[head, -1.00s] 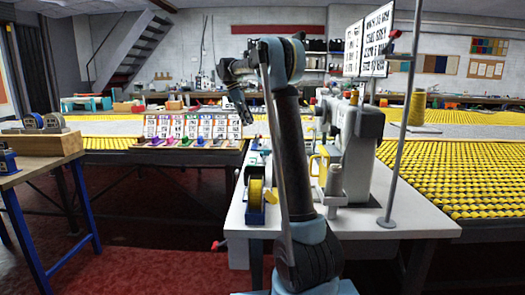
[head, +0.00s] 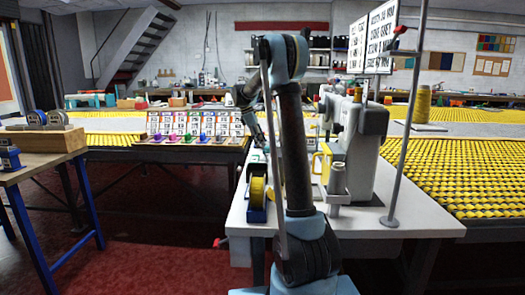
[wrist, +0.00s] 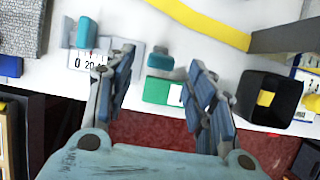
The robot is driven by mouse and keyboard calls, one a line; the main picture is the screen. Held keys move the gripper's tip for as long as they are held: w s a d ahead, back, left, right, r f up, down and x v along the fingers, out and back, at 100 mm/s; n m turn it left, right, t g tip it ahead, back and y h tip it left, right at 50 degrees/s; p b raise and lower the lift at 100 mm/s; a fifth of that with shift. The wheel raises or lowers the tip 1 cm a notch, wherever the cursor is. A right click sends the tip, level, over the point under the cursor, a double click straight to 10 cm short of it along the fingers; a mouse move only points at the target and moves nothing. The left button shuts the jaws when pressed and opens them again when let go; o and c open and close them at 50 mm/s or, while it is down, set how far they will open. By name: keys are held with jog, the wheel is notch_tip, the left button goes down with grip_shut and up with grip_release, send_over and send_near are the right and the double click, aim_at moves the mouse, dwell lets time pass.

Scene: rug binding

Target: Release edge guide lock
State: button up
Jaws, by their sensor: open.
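In the wrist view, a grey plate with a printed scale (wrist: 88,58) lies on the white table, seemingly part of the edge guide. A teal knob or lever (wrist: 87,32) stands on it, left of my gripper. A second teal piece (wrist: 173,62) sits between and just beyond my fingertips. I cannot tell which teal piece is the lock. My gripper (wrist: 160,58) is open and empty, its two blue-padded fingers apart over the table's edge. In the head view my arm hides most of this spot.
A green block (wrist: 160,90) lies near the table edge, between my fingers. A black holder (wrist: 268,98) stands to the right, and a yellow strip (wrist: 205,24) crosses behind. In the head view the sewing machine (head: 367,150) and a yellow tape roll (head: 257,190) flank my arm.

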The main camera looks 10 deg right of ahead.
aim_at(264, 150)
jog(key=shift+x, duration=2.05)
jog(key=shift+a, duration=0.15)
jog(key=c, duration=1.1)
